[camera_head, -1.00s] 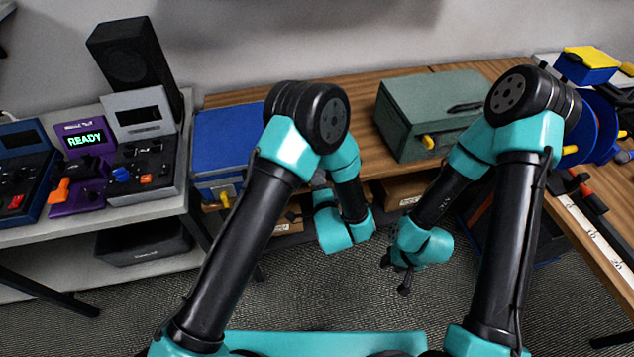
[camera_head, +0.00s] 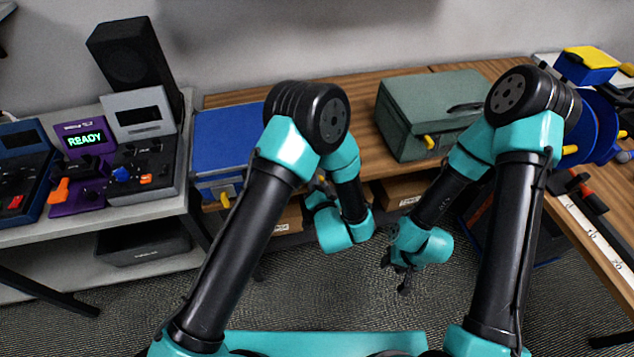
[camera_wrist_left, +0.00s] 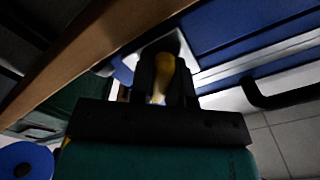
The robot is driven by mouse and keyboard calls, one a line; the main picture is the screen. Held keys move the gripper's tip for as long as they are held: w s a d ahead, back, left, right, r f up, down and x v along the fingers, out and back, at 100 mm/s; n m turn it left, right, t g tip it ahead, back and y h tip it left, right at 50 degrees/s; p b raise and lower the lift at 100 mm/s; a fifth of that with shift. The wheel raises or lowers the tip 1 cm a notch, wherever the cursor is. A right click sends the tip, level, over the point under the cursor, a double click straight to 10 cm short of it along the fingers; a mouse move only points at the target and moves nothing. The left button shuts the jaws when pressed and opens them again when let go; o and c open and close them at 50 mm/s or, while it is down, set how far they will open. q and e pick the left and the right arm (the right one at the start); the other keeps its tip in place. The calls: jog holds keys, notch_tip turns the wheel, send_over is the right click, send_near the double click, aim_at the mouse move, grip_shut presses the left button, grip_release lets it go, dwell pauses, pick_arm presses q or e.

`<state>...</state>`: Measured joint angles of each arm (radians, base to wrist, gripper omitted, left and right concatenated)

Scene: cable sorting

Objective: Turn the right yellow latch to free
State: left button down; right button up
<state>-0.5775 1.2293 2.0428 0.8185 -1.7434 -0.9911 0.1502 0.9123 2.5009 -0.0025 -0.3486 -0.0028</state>
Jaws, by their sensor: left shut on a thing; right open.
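The blue case (camera_head: 228,135) lies on the wooden bench, partly behind my left arm. Its left yellow latch (camera_head: 225,200) hangs down at the front left. The right yellow latch (camera_wrist_left: 164,76) shows in the left wrist view on a pale plate on the blue case's front. My left gripper (camera_wrist_left: 163,80) is shut on this latch, with a black finger on each side. In the head view my left gripper (camera_head: 320,189) is at the case's front right, and the arm hides most of the latch. My right gripper (camera_head: 402,279) is open and empty, low in front of the bench.
A green case (camera_head: 425,115) with yellow latches stands right of the blue case. The blue case's black handle (camera_wrist_left: 285,97) is close to the left gripper. A side table (camera_head: 90,225) with control boxes stands left. A blue reel (camera_head: 597,125) is at the right.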

pick_arm(q)
jog(key=n, duration=0.4)
jog(key=shift+n, duration=2.3)
jog(key=c, duration=1.1)
grip_release()
jog(key=v, duration=1.7)
jog(key=shift+s, duration=0.25)
jog(key=shift+f, duration=0.1)
